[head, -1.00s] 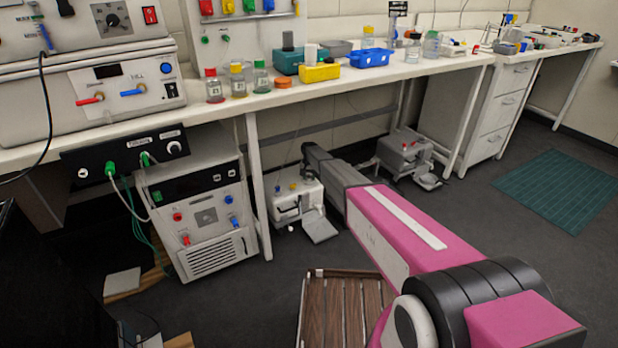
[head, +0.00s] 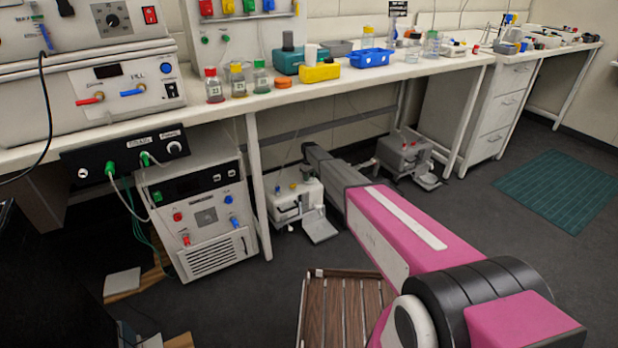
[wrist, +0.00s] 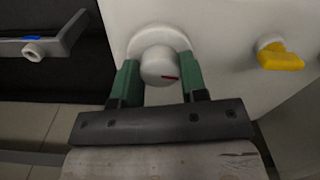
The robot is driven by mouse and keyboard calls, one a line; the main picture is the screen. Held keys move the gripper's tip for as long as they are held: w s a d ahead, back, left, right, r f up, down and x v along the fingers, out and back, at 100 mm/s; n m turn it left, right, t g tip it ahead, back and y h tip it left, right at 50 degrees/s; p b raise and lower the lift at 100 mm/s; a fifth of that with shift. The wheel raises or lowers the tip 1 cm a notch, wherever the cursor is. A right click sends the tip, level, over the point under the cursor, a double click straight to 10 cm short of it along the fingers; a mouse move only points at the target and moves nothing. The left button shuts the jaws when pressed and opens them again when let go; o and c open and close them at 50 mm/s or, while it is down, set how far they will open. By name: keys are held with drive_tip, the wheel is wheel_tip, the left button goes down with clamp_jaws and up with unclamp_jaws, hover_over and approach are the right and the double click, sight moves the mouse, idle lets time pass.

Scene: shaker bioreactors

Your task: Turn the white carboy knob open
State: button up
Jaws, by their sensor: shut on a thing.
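The white knob (wrist: 156,68) is at the upper middle of the wrist view, on a round white collar on a pale body (wrist: 225,45). A short red mark shows on the right of its face, nearly level. My gripper (wrist: 158,62) has one green finger on each side of the knob and is shut on it. In the head view my arm reaches down under the bench; its gripper and the knob cannot be made out there.
A yellow knob (wrist: 281,57) sticks out to the right of the white one. A grey bracket (wrist: 60,40) is at the upper left. In the head view, white (head: 297,202) and grey (head: 404,155) units stand on the floor under the bench (head: 330,82), near my arm.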

drive_tip(key=shift+n, duration=0.9)
drive_tip(key=o, duration=0.9)
drive_tip(key=shift+r, duration=0.1)
wheel_tip(320, 180, up, 11)
drive_tip(key=shift+f, duration=0.15)
